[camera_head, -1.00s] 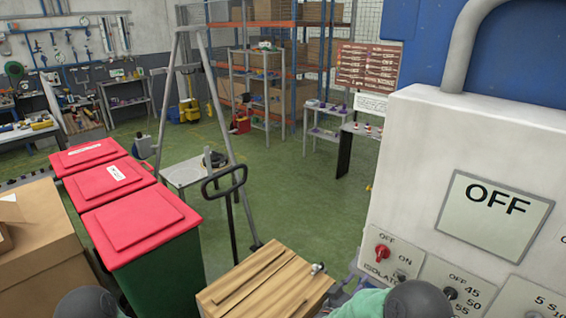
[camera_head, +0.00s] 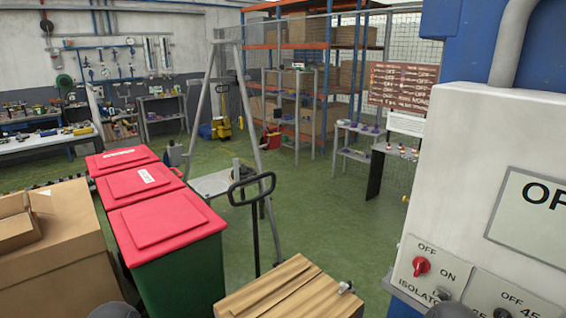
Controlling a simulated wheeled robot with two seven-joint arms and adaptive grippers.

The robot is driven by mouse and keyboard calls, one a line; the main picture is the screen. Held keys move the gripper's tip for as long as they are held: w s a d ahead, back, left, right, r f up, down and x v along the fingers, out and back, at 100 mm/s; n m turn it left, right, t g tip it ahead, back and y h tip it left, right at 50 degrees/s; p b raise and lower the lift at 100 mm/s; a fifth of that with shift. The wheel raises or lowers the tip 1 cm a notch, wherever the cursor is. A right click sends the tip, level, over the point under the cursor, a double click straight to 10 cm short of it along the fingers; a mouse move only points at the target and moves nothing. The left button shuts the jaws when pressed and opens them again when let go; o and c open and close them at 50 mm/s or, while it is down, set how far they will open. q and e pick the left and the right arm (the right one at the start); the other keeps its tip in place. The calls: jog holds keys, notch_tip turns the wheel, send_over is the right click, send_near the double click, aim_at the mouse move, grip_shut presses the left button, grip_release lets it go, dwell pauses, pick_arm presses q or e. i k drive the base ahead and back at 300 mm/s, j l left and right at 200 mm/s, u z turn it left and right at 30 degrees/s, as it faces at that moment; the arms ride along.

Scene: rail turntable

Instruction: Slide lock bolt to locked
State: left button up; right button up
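No lock bolt can be made out in this view. A white control cabinet (camera_head: 463,150) stands at the right, with a sign cut off by the picture edge. Its red isolator knob (camera_head: 421,266) sits between OFF and ON labels, low on the cabinet front. Dark rounded parts of my arms show at the bottom edge, but neither gripper is in view.
Red-lidded bins (camera_head: 158,222) and a cardboard box (camera_head: 62,245) stand at the left. A wooden-topped block (camera_head: 290,292) is at bottom centre, near a black-handled trolley (camera_head: 252,190). A grey A-frame (camera_head: 250,110) stands behind. Green floor (camera_head: 330,225) is open in the middle.

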aim_at(445, 295)
jog(key=z, duration=1.3)
